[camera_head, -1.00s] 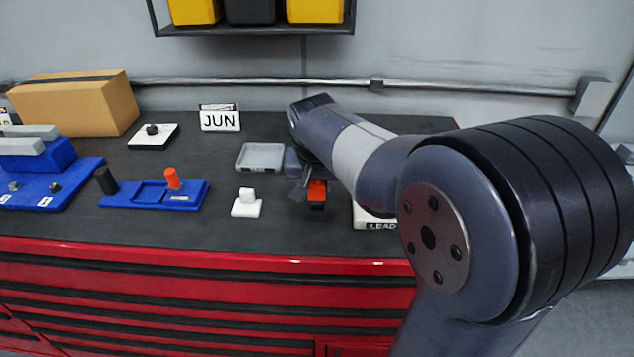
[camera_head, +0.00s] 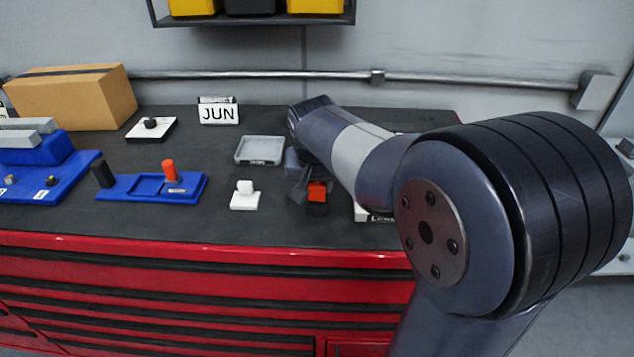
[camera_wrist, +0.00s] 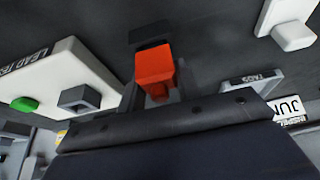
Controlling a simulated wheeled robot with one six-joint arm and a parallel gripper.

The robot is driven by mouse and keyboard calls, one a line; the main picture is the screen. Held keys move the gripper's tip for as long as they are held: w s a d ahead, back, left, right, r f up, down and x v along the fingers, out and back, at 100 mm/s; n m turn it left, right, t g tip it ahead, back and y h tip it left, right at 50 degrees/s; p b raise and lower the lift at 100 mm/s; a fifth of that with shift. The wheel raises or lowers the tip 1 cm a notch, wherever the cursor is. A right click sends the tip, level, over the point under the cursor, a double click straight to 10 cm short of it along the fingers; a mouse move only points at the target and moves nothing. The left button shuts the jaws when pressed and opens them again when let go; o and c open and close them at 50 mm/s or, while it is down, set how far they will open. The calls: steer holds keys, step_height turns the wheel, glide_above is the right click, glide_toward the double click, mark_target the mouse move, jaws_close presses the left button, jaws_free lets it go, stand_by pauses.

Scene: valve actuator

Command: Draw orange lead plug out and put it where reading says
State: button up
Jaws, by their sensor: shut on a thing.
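My gripper (camera_head: 307,195) is shut on the orange lead plug (camera_head: 317,189), which has a dark lower part. The plug is out over the bench, right of a small white block, and its height is hard to judge. In the wrist view the orange plug (camera_wrist: 155,70) is at the centre. The white lead tester (camera_wrist: 60,85) there has a green button (camera_wrist: 24,104) and a grey square socket (camera_wrist: 78,98). In the head view my arm mostly hides the tester (camera_head: 364,212). A grey tray (camera_head: 240,156) with a label too small to read lies behind the plug.
A blue holder (camera_head: 125,192) with a black post and an orange post stands left. The white block (camera_head: 244,198) is near the plug.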

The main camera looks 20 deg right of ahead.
steer(key=shift+f, duration=0.2)
steer(key=o, duration=1.3)
steer(key=shift+c, duration=0.2)
steer(key=v, duration=1.1)
steer(key=shift+f, duration=0.1)
